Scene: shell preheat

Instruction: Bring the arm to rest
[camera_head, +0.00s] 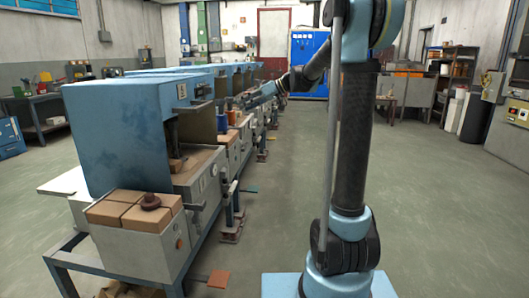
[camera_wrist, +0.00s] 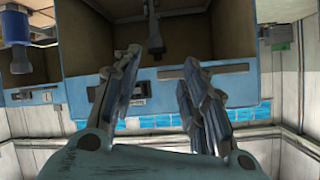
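My arm (camera_head: 355,140) rises from its light blue base at right of centre in the head view, then bends away to the left. Its far end reaches out over the row of blue machines. My gripper (camera_wrist: 160,72) shows in the wrist view with its two fingers apart and nothing between them. Behind the fingers is a blue cabinet-like housing (camera_wrist: 85,55) with a dark open chamber. I cannot tell whether the fingers touch it. In the head view the gripper is too small to read clearly.
The floor (camera_head: 440,220) at right is clear. Shelves and a workbench (camera_head: 405,90) stand far back.

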